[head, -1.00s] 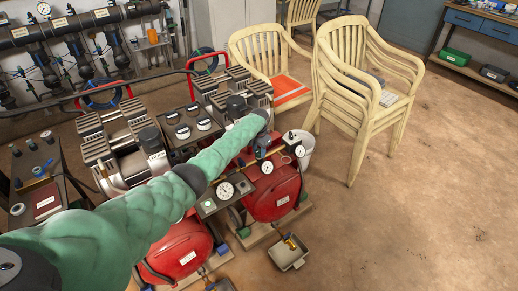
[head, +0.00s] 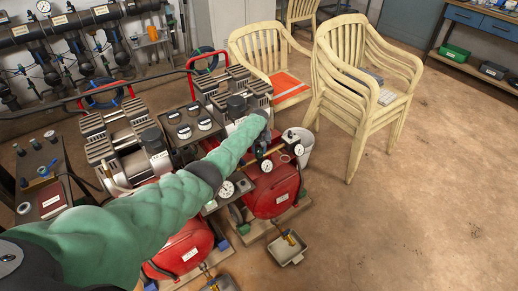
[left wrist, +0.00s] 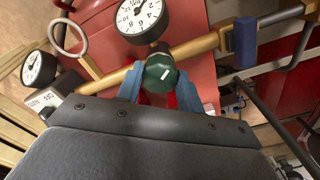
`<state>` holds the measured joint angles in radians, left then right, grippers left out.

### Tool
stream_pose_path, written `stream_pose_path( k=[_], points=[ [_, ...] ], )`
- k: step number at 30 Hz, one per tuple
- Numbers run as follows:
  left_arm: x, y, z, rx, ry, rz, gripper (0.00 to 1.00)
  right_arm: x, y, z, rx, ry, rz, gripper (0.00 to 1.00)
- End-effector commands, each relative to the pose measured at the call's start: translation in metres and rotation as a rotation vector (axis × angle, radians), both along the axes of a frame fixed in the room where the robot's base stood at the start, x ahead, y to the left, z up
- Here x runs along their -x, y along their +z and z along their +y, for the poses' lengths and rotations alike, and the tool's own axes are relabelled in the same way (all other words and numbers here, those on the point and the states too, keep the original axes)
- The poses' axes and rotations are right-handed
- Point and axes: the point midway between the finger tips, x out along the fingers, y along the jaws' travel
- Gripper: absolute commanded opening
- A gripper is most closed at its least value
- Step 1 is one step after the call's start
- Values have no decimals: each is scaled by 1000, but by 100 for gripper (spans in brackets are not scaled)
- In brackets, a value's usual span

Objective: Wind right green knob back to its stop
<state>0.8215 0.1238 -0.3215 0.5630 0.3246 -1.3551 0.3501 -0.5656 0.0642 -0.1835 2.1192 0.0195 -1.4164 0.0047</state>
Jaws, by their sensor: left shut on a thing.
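The green knob (left wrist: 160,72) with a white line on its face sits on a brass pipe (left wrist: 200,46) in the left wrist view. My left gripper (head: 262,148) is at the right compressor. Its two blue fingers are shut on the knob, one on each side. The white line is tilted on the knob's face. In the head view my arm and gripper hide the knob. My right gripper is not in view.
A dial gauge (left wrist: 141,16) stands just above the knob, another gauge (left wrist: 38,68) to the left, and a blue lever (left wrist: 243,40) to the right. The red tank (head: 272,190) lies below. Stacked chairs (head: 362,90) stand behind; the floor at right is clear.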

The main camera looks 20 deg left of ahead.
Motion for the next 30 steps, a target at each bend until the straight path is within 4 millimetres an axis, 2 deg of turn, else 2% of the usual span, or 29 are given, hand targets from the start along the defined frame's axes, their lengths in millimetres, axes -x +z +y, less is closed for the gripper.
stream_pose_path(
  k=[6,12,26,27,30],
  points=[
    [-2,3,-1,1,105,-4,14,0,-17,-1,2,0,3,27],
    [-2,3,0,0,154,-5,14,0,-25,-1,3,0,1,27],
    [-3,3,0,0,168,-6,14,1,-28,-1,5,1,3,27],
    [-3,3,0,0,167,-6,39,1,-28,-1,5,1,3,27],
    [-2,3,0,0,167,-5,59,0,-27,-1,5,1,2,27]
  ],
)
